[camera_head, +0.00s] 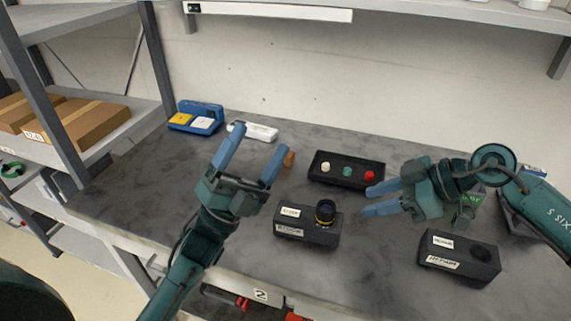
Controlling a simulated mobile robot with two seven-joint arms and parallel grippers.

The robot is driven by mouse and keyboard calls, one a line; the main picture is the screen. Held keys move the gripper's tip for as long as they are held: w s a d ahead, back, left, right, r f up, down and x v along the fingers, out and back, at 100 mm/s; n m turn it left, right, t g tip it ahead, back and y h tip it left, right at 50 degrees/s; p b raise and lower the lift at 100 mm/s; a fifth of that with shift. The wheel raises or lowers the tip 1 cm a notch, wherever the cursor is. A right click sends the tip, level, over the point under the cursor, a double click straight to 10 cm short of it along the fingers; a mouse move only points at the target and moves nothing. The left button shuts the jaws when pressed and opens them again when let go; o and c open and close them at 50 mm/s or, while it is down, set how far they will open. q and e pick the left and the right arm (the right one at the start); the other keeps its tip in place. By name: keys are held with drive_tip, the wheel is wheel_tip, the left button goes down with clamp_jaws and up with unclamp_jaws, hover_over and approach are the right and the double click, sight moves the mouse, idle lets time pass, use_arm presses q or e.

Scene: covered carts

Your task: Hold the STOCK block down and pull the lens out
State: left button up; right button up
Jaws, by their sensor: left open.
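A black block (295,233) with white labels, too small to read surely, sits near the table's front middle. A dark lens (325,212) with a yellowish ring stands upright in its right end. A second black labelled block (450,262) stands at front right, with a dark round empty-looking hole in its top. My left gripper (262,140) is open and empty, its blue fingers pointing away, left of and above the block with the lens. My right gripper (368,201) is open and empty, its fingers pointing left, to the right of the lens and apart from it.
A black box (346,182) with white, green and red knobs lies behind the lens block. A brown piece (289,158), a white device (254,131) and a blue tray (198,118) are further back. Shelves with cardboard boxes (88,125) stand left. The table's left part is clear.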

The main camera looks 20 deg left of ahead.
use_arm(q)
drive_tip(key=s+d+r+m+g+h, duration=0.1)
drive_tip(key=d+r+m+g+h, duration=0.1)
drive_tip(key=d+m+g+h, duration=0.5)
drive_tip(key=s+d+r+m+g+h, duration=0.15)
drive_tip(key=m+g+h, duration=0.25)
drive_tip(key=m+g, duration=0.5)
drive_tip(key=s+d+m+g+y, duration=0.45)
drive_tip(key=d+m+g, duration=0.55)
drive_tip(key=m+g, duration=0.3)
drive_tip(key=m+t+y, duration=0.1)
drive_tip(key=t+y, duration=0.5)
drive_tip(key=y, duration=1.6)
hover_over(287, 211)
wheel_tip(287, 211, down, 11)
drive_tip(key=shift+h, duration=0.25)
wheel_tip(287, 211, down, 12)
drive_tip(key=shift+s+f, duration=0.1)
drive_tip(key=shift+f, duration=0.1)
drive_tip(key=shift+c, duration=0.4)
